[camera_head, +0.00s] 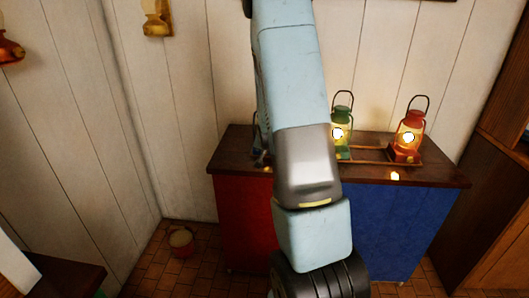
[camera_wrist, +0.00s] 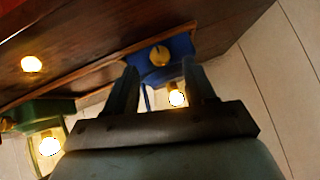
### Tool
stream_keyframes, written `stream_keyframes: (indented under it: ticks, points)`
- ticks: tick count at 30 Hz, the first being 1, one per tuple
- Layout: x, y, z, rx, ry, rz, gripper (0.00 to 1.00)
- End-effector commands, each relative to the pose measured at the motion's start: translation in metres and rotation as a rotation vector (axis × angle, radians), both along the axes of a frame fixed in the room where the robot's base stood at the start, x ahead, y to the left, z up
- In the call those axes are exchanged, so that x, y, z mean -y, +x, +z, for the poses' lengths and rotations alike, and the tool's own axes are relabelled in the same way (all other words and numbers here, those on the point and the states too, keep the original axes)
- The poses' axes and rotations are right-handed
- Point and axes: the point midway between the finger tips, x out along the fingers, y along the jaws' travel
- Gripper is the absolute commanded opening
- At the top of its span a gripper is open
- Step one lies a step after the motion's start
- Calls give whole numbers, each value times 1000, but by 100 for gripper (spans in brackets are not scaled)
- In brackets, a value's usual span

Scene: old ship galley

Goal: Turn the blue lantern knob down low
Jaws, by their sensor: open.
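The blue lantern (camera_wrist: 181,46) shows in the wrist view, with a round brass knob (camera_wrist: 159,56) on its base and a glowing light (camera_wrist: 176,98) beyond. My gripper (camera_wrist: 159,67) is open, with one finger on each side of the knob in the picture. I cannot tell whether the fingers touch it or how deep they reach. In the head view my arm hides most of the blue lantern; only a narrow dark-blue strip (camera_head: 257,136) shows left of the arm. My gripper is hidden there.
A green lantern (camera_head: 343,143) and a red lantern (camera_head: 406,143) stand lit to the right on the dark wooden counter top (camera_head: 437,174). A thin wooden rail runs by the lanterns. A white plank wall (camera_head: 185,120) stands behind. A bucket (camera_head: 181,241) sits on the tiled floor.

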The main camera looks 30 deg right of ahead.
Motion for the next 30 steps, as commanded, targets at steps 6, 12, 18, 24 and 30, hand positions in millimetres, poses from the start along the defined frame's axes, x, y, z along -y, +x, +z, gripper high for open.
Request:
stream_keyframes:
  ticks: [6, 12, 18, 24, 30]
  points:
    - [8, 17, -18, 0, 0, 0, 55]
    - [12, 25, -27, 0, 0, 0, 55]
    - [13, 27, -28, 0, 0, 0, 55]
    - [13, 27, -28, 0, 0, 0, 50]
    - [13, 27, -28, 0, 0, 0, 31]
